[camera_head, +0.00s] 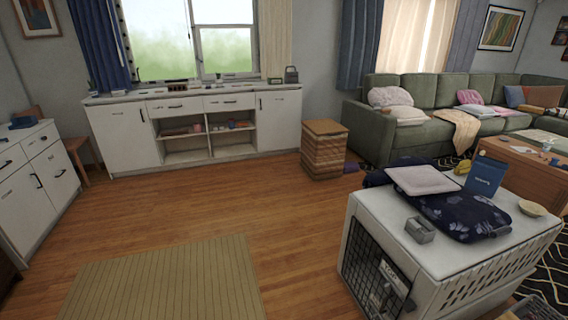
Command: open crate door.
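A white pet crate (455,265) stands at the lower right. Its dark wire door (376,268) is on the left-front face and looks shut. Something pale with dark lettering shows behind or on the door wires; I cannot tell which. A dark blue patterned cloth (455,212), a pale cushion-like pad (423,180), a blue box (484,178), a small grey container (420,229) and a tan bowl (532,208) sit on the crate top. Neither of my grippers shows in the head view.
Open wood floor (265,215) lies left of the crate, with a tan striped mat (165,285) at the front. A woven hamper (324,150) stands behind it. A green sofa (375,135) and wooden coffee table (525,172) are beyond the crate.

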